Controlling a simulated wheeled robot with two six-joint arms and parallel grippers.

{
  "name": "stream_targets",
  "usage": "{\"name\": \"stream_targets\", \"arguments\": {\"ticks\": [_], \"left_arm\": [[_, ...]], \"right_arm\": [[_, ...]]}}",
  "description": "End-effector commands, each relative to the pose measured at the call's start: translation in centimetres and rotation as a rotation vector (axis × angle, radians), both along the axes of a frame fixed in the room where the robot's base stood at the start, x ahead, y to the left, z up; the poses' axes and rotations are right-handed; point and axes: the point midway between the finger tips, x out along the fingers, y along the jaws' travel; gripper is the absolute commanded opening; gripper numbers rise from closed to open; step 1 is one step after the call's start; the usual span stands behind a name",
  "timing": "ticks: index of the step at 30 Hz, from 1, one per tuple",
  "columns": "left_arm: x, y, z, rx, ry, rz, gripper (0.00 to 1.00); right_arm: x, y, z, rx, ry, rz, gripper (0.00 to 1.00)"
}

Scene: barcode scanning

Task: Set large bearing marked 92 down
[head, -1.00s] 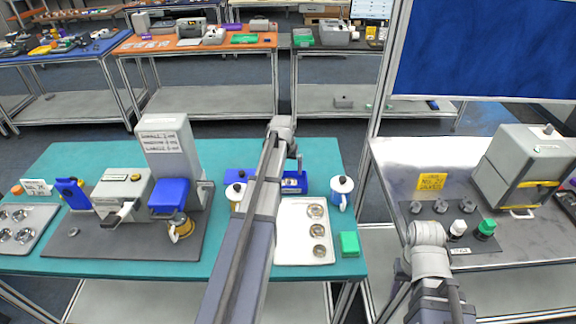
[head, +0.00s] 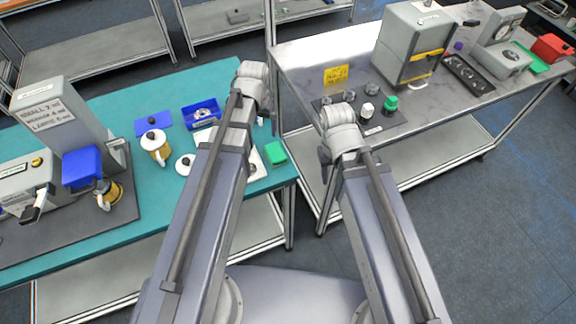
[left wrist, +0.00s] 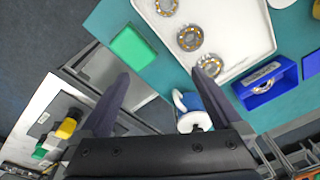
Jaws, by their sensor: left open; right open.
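In the left wrist view, three metal bearings lie in a row on a white tray (left wrist: 240,25): one at the top edge (left wrist: 166,6), one in the middle (left wrist: 190,38) and one nearest my fingers (left wrist: 210,66). No marking 92 is readable, so I cannot tell which is the large one. My left gripper (left wrist: 158,90) is open, with no bearing between its fingers, and is apart from the tray. In the head view my left arm hides most of the tray (head: 256,167). My right gripper (head: 326,160) is by the grey table's near edge, its fingers mostly hidden.
A blue bin (head: 202,113) with a white label stands behind the tray. A green block (head: 275,153) is at the teal table's corner. A gap separates the teal table from the grey table (head: 300,62).

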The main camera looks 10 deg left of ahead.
Motion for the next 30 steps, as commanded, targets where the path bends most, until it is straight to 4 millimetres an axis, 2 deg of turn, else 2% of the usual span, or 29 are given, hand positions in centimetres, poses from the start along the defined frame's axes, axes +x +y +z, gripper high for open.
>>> {"name": "stream_targets", "arguments": {"ticks": [1, 3, 6, 10, 15, 30], "left_arm": [[-3.2, -3.1, 0.0, 0.011, 0.024, -0.059, 1.0], [-6.2, -5.9, -0.1, 0.027, 0.056, -0.119, 1.0], [-9.7, -8.7, 0.0, 0.047, 0.092, -0.189, 1.0], [-12.6, -10.6, 0.0, 0.068, 0.12, -0.246, 1.0], [-13.8, -11.4, 0.0, 0.078, 0.133, -0.271, 1.0], [-13.7, -11.4, 0.0, 0.078, 0.133, -0.27, 1.0]], "right_arm": [[0.0, 0.0, 0.0, 0.0, 0.0, 0.0, 0.5], [0.0, 0.0, 0.0, 0.0, 0.0, 0.0, 0.5], [0.0, 0.0, 0.0, 0.0, 0.0, 0.0, 0.5], [0.0, 0.0, 0.0, 0.0, 0.0, 0.0, 0.5], [0.0, 0.0, 0.0, 0.0, 0.0, 0.0, 0.5], [0.0, 0.0, 0.0, 0.0, 0.0, 0.0, 0.5]]}}
